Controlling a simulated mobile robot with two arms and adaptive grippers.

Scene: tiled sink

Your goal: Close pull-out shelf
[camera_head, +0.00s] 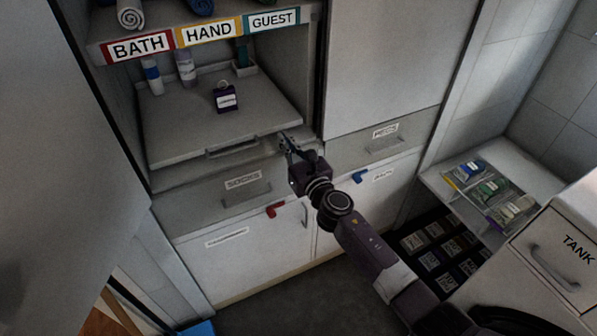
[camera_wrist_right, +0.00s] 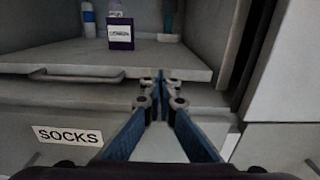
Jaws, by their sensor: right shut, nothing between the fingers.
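The pull-out shelf (camera_head: 180,130) is a grey board in the cabinet bay under the towel labels, with a bar handle (camera_head: 232,148) on its front edge. It also shows in the right wrist view (camera_wrist_right: 185,62). It appears to stick out somewhat past the drawer front below. My right gripper (camera_head: 287,139) is at the shelf's front right corner, right of the handle. Its fingers (camera_wrist_right: 158,82) are shut and empty, with the tips close to the front edge; I cannot tell whether they touch. My left gripper is not in view.
On the shelf stand a dark labelled box (camera_head: 225,97), two bottles (camera_head: 186,68) and a small tray (camera_head: 245,69). Below is the SOCKS drawer (camera_head: 215,195). Red (camera_head: 275,210) and blue (camera_head: 360,175) latches sit on the lower doors. A side shelf (camera_head: 535,175) holds packets at right.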

